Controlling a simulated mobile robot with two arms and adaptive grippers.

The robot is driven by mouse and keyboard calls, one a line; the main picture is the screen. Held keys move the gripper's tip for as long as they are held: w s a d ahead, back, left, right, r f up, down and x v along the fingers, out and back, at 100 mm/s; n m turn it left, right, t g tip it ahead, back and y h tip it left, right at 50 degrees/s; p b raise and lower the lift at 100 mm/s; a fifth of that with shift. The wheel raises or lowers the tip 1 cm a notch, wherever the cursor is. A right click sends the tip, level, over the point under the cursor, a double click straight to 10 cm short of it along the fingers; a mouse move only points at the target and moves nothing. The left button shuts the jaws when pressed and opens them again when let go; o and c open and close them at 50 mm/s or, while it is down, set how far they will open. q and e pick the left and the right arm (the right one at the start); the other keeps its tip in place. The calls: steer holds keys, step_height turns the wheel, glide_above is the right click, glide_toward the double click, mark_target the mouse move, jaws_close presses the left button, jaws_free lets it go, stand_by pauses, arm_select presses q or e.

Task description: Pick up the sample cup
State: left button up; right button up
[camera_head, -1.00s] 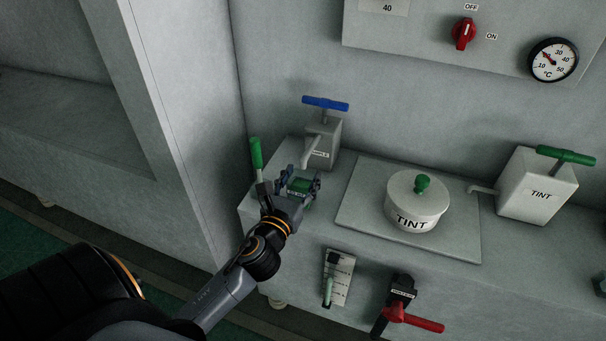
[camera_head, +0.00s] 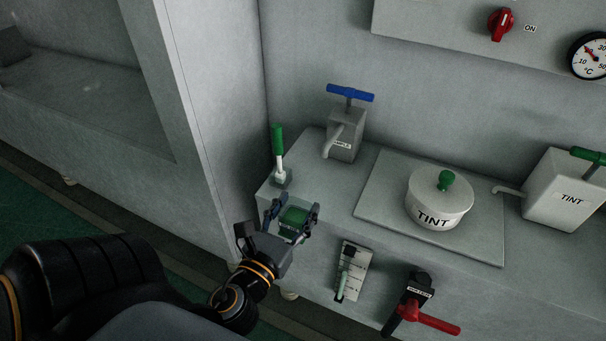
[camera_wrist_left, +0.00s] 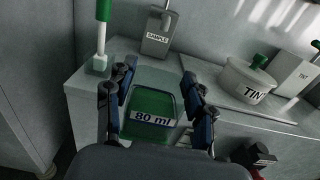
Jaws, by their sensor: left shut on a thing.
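The sample cup (camera_head: 293,221) holds green contents. In the left wrist view the cup (camera_wrist_left: 151,112) looks clear-walled and bears a label reading 80 ml. My left gripper (camera_head: 292,212) is shut on the cup, with one finger on each side of it. In the left wrist view the fingers (camera_wrist_left: 157,100) flank the cup. The cup is held near the counter's front edge; the head view does not show clearly how high it is. My right gripper is not in view.
Behind the cup stand a SAMPLE dispenser (camera_head: 345,140) with a blue handle and a green-handled lever (camera_head: 279,150). To the right are a lidded TINT pot (camera_head: 438,203) and a TINT dispenser (camera_head: 565,190). A red-handled valve (camera_head: 425,318) juts from the counter front.

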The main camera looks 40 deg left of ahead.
mark_target(289, 221)
arm_select(q)
steer(key=shift+b+v, duration=0.7)
steer(key=shift+v, duration=1)
